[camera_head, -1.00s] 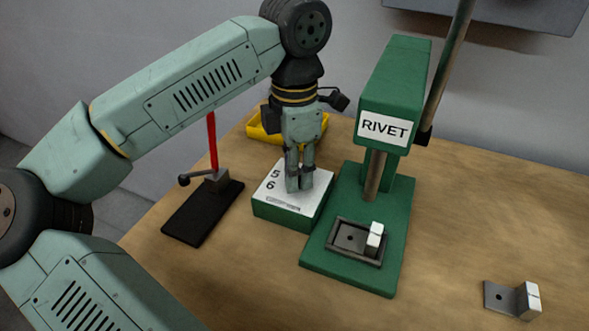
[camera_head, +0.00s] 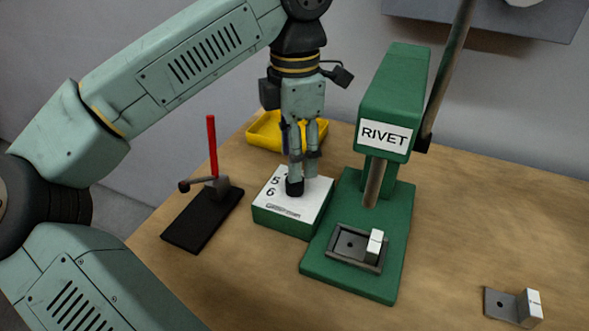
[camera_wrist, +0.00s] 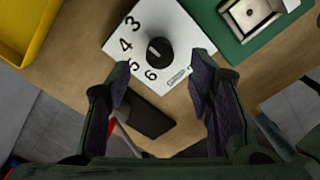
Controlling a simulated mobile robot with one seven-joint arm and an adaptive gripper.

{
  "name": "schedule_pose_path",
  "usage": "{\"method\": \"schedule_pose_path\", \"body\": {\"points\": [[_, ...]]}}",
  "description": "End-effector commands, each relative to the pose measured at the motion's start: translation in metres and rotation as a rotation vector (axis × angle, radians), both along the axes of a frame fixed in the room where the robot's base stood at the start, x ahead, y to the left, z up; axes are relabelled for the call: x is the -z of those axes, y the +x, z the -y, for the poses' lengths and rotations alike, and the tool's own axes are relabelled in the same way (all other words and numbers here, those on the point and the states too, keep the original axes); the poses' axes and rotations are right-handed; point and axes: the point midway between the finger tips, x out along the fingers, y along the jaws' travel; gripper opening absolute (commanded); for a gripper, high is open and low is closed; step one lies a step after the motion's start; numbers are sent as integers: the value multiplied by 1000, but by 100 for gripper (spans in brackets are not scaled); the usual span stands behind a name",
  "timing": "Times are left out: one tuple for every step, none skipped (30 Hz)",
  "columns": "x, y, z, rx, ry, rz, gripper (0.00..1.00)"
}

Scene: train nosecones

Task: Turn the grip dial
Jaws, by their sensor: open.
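The grip dial is a black round knob (camera_head: 295,187) with a white pointer line, on the white top of a green box (camera_head: 280,218). Numbers ring it. In the wrist view the knob (camera_wrist: 158,52) has 3, 4, 5 and 6 printed around its left and lower side, and its line points between the upper right and lower left. My gripper (camera_head: 304,157) is above the box, pointing down, with its fingertips just above the knob. In the wrist view my gripper (camera_wrist: 160,85) is open, its two fingers wide apart with nothing between them. The knob shows beyond the fingertips.
The green RIVET press (camera_head: 385,100) stands close on the right of the box, with a metal fixture (camera_head: 345,245) on its base. A red-handled tool (camera_head: 212,150) on a black plate stands left. A yellow tray (camera_head: 265,132) lies behind. A small bracket (camera_head: 505,305) sits front right.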

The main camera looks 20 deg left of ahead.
Motion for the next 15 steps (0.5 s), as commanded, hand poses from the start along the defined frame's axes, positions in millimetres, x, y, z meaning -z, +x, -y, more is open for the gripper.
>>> {"method": "schedule_pose_path", "body": {"points": [[-12, 1, 0, -2, 3, 2, 48], [-19, 1, 0, -3, 2, 2, 48], [-27, 0, 0, -2, 1, 1, 48], [-34, 0, 0, -3, 1, 1, 48], [-39, 0, 0, -2, 3, 2, 48], [-46, 1, 0, -2, 1, 1, 48], [-50, 0, 0, -1, 2, 1, 48], [-54, 0, 0, -2, 3, 0, 48], [-58, 0, -1, -3, 2, -1, 48], [-61, 0, -1, -3, 4, -1, 48], [-63, 0, -1, -3, 2, -1, 48], [-66, 0, -1, -2, 1, -1, 48], [-67, 0, 0, -2, 1, -1, 48], [-68, 0, 0, -1, 1, -1, 48], [-69, 0, 0, -1, 1, -1, 48]]}}
